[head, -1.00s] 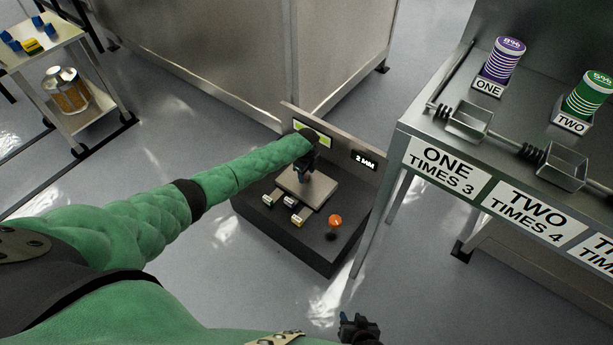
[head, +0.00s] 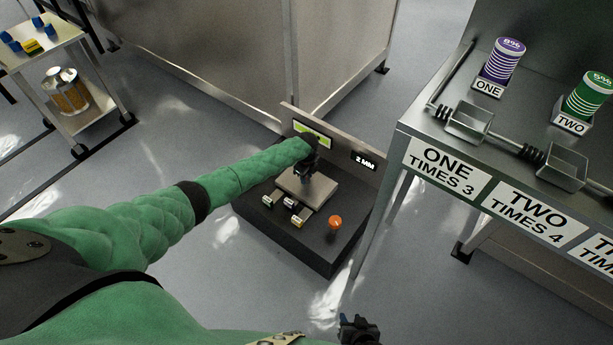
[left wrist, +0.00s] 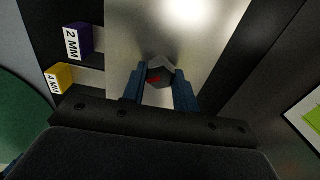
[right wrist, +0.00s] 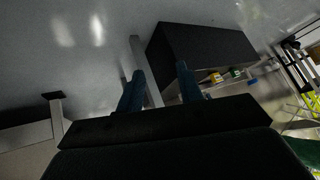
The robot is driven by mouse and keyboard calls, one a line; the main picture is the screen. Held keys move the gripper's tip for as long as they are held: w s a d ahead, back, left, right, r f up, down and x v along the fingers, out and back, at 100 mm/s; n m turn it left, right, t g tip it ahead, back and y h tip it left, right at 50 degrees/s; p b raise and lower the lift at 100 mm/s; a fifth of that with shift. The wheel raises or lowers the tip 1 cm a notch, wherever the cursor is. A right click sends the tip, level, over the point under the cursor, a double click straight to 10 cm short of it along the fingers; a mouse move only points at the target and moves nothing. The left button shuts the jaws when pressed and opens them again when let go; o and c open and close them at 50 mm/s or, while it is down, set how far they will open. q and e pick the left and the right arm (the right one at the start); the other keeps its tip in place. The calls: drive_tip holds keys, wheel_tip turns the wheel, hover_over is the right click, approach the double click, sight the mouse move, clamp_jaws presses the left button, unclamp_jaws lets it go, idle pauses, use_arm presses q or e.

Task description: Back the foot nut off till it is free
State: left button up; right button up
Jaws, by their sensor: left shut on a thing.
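The foot nut (left wrist: 160,70) is a grey hexagonal nut with a red mark, in the left wrist view. It sits over a pale metal plate (left wrist: 190,35). My left gripper (left wrist: 163,82) is shut on the nut, with one blue finger on each side of it. In the head view my left gripper (head: 308,168) reaches down over the plate on the dark block, and the arm hides the nut there. My right gripper (right wrist: 155,85) is open and empty; in the head view it shows at the bottom edge (head: 358,328).
A steel bench (head: 420,130) stands at right. A cart (head: 85,85) stands at left.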

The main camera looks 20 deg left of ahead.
use_arm(q)
drive_tip(key=shift+r, duration=0.1)
use_arm(e)
drive_tip(key=shift+r, duration=0.2)
use_arm(q)
drive_tip(key=n+p, duration=0.2)
drive_tip(key=n, duration=0.2)
drive_tip(key=shift+r+p, duration=0.1)
drive_tip(key=shift+p, duration=0.2)
drive_tip(key=n+p, duration=0.1)
drive_tip(key=n, duration=0.2)
drive_tip(key=shift+p, duration=0.35)
drive_tip(key=shift+n+p, duration=0.4)
drive_tip(key=shift+n, duration=0.7)
drive_tip(key=shift+f+n, duration=0.2)
drive_tip(key=shift+n, duration=0.4)
use_arm(e)
wheel_tip(320, 180, up, 10)
drive_tip(key=w, duration=0.1)
drive_tip(key=shift+r+g, duration=0.2)
drive_tip(key=shift+g, duration=0.2)
drive_tip(key=shift+w+a, duration=0.1)
drive_tip(key=shift+a, duration=0.05)
use_arm(q)
drive_tip(key=o, duration=1)
